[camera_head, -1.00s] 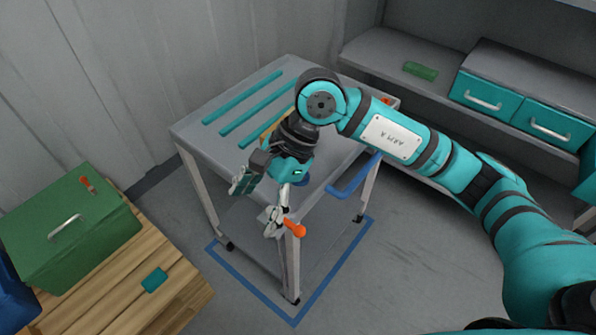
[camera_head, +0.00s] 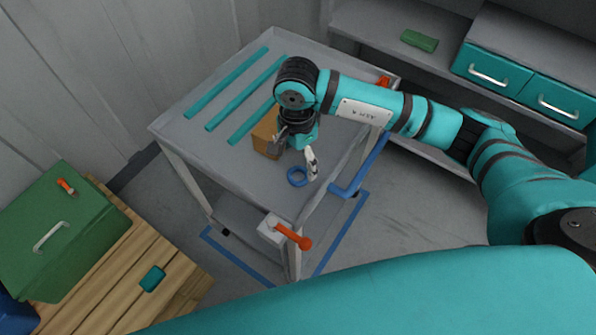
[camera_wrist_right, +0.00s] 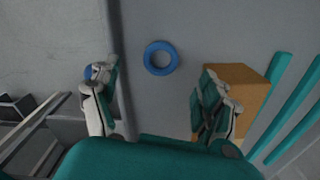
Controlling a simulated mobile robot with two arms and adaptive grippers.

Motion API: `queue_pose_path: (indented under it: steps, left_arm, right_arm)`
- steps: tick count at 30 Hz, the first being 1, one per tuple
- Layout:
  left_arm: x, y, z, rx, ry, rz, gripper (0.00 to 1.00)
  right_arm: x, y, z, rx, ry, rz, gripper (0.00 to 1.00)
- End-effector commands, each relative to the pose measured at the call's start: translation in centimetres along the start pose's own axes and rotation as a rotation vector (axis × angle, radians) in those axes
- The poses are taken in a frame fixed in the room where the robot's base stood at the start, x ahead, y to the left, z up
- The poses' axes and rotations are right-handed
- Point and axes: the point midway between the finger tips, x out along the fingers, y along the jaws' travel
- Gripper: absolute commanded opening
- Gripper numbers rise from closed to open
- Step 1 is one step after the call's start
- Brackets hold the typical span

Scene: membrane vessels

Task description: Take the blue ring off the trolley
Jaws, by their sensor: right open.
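The blue ring (camera_head: 297,176) lies flat on the top of the grey trolley (camera_head: 215,165), near its front right part. My right gripper (camera_head: 295,155) is open and empty over the trolley top, close to the ring. In the right wrist view the ring (camera_wrist_right: 161,46) shows whole, beyond and between the two spread fingertips of the right gripper (camera_wrist_right: 157,78). I cannot tell whether a finger touches the trolley top. My left gripper is in neither view.
A brown block (camera_head: 264,137) stands right beside one finger, and teal bars (camera_head: 236,92) lie behind it. An orange-handled lever (camera_head: 292,236) and a blue handle (camera_head: 360,165) stick out from the trolley. A green box (camera_head: 60,235) is at left.

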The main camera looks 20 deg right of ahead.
Motion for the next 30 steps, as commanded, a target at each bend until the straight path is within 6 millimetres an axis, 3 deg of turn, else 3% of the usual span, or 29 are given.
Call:
queue_pose_path:
  steps: [6, 9, 18, 26, 30]
  left_arm:
    - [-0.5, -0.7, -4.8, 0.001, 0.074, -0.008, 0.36]
    - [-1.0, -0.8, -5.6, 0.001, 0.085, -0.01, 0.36]
    - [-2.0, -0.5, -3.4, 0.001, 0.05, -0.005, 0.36]
    - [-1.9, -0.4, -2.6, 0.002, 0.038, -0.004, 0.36]
    - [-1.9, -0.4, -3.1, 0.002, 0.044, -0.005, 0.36]
  right_arm:
    - [1.7, -0.1, 0.0, 0.0, -0.001, -0.002, 0.79]
    - [2.5, 0.0, 0.1, 0.0, -0.002, 0.003, 0.79]
    - [6.5, -0.2, 0.1, 0.001, -0.002, 0.001, 0.79]
    - [6.8, -0.3, 0.1, -0.001, -0.002, -0.002, 0.79]
    - [6.8, -0.3, 0.1, -0.001, -0.002, -0.002, 0.61]
